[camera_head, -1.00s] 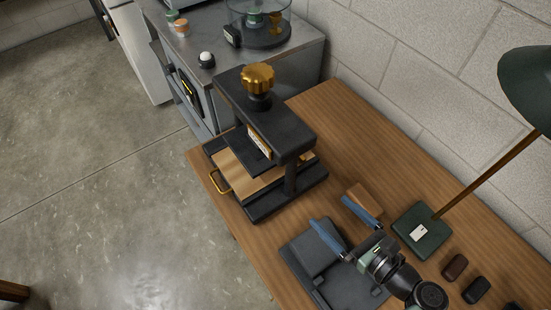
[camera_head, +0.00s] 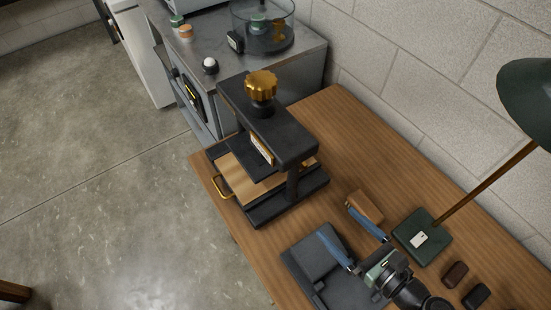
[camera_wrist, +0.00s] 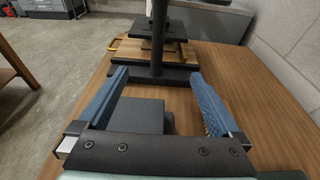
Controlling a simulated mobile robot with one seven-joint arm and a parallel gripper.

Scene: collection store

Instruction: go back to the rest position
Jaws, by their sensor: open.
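My gripper (camera_head: 350,234) is over the wooden table (camera_head: 330,130), above a dark grey tray-like block (camera_head: 312,262). Its two blue fingers are spread wide apart with nothing between them. In the wrist view my gripper (camera_wrist: 158,95) also shows open and empty. The dark block (camera_wrist: 140,115) appears below and between the fingers there. A black press (camera_head: 283,142) with a gold knob (camera_head: 261,86) stands on the table beyond my gripper, apart from it.
A brown block (camera_head: 367,206) lies close to one finger. A green lamp base (camera_head: 420,238) and two small dark items (camera_head: 455,274) are to the right. A metal cabinet (camera_head: 285,65) stands behind the press. Open floor (camera_head: 100,200) lies to the left.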

